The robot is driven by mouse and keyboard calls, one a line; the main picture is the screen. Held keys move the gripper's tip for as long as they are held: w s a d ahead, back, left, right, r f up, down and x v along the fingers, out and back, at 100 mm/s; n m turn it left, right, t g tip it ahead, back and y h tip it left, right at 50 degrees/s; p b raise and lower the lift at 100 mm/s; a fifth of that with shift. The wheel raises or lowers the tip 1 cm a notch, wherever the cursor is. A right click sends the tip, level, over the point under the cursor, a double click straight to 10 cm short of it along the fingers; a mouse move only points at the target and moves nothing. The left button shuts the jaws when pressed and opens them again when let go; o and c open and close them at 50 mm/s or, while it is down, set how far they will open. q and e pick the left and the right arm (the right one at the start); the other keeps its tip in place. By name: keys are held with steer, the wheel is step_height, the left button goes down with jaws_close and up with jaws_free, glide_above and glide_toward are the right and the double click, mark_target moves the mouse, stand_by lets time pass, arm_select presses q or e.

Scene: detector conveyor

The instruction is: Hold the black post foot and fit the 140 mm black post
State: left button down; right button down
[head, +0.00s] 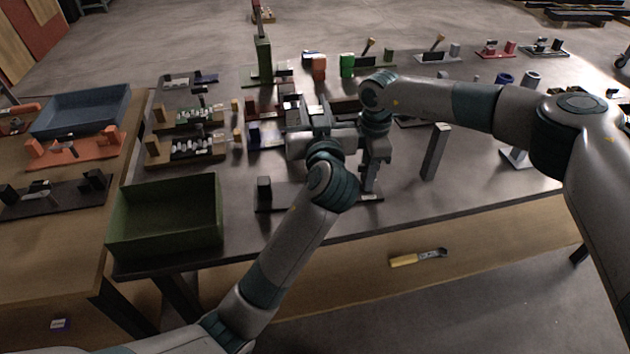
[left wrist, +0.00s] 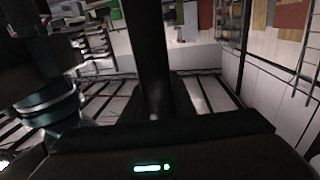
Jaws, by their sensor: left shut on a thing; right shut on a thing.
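My left gripper (head: 320,112) is in the middle of the table in the head view, largely hidden behind its own wrist. In the left wrist view it is shut on a long dark bar (left wrist: 150,45), which looks like the black post. My right gripper (head: 370,183) points down just right of the left one, low over a dark plate (head: 300,198) near the table's front edge. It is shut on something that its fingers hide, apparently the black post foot. I cannot tell whether post and foot touch.
A green bin (head: 165,240) stands at the front left. A dark block (head: 264,189) stands at the plate's left end. A tall grey post (head: 435,152) stands to the right. Several fixtures with small parts fill the back. Table room is free at the right front.

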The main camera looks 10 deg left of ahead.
arm_select(q)
step_height(320, 180, down, 6)
stand_by(0.4)
steer(key=shift+f, duration=0.1)
steer(key=shift+f, duration=1.85)
steer(key=c, duration=1.5)
jaws_free()
steer(key=shift+f, duration=0.1)
steer(key=v, duration=1.2)
steer(key=shift+r, duration=0.2)
